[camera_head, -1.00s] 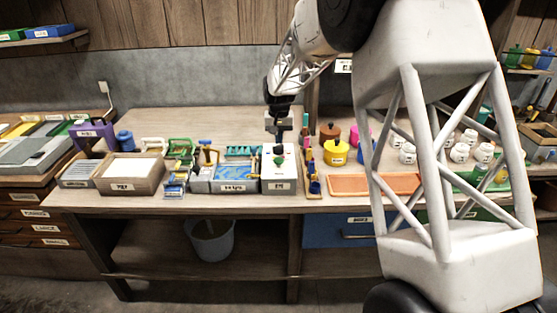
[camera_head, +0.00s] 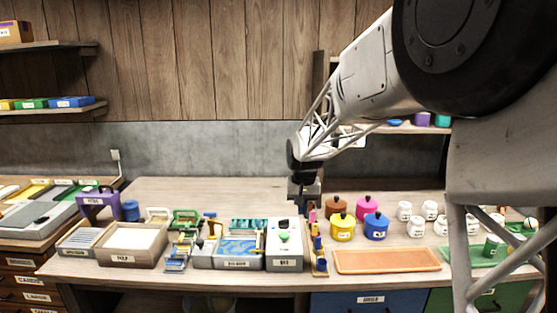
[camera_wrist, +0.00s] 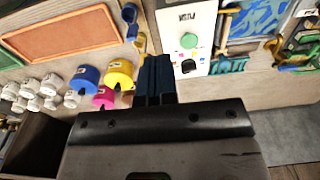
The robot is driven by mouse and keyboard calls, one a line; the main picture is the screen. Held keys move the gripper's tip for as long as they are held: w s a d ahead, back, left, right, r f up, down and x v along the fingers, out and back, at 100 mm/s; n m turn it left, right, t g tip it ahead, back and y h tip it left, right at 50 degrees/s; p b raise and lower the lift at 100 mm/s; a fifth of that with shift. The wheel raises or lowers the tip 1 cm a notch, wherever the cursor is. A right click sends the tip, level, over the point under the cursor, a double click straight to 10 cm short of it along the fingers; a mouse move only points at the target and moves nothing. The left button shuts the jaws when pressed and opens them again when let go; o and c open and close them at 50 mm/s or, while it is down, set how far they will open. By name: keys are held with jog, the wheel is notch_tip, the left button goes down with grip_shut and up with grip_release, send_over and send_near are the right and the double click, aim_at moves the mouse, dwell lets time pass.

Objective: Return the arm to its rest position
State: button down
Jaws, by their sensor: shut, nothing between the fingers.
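My gripper (camera_head: 304,205) hangs over the back part of the workbench (camera_head: 200,192), pointing down, just behind the white-topped box with a green knob (camera_head: 284,240). In the wrist view my gripper (camera_wrist: 156,75) shows its two dark fingers side by side and closed, with nothing between them. The same box (camera_wrist: 188,35) shows beyond the fingertips in that view. My arm reaches in from the upper right and covers part of the right side of the head view.
Yellow (camera_head: 342,228), pink (camera_head: 366,207) and blue (camera_head: 376,226) pots stand right of my gripper, with several white jars beyond. An orange tray (camera_head: 388,261) lies in front. Shelves (camera_head: 60,108) hang at left. The back left of the bench is clear.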

jog(key=s+d+r, duration=0.3)
jog(key=s, duration=0.5)
jog(key=s+d+r+t, duration=0.1)
jog(key=s+d+r, duration=0.1)
jog(key=s, duration=0.5)
jog(key=s+d+r, duration=0.3)
jog(key=s, duration=0.5)
jog(key=s+d+f, duration=0.1)
jog(key=s+f, duration=0.1)
jog(key=s, duration=0.9)
jog(key=s+d+f+t, duration=0.1)
jog(key=s+d, duration=0.1)
jog(key=s, duration=0.8)
jog(key=shift+s+d+f, duration=0.15)
jog(key=shift+s+f, duration=0.2)
jog(key=shift+s, duration=0.05)
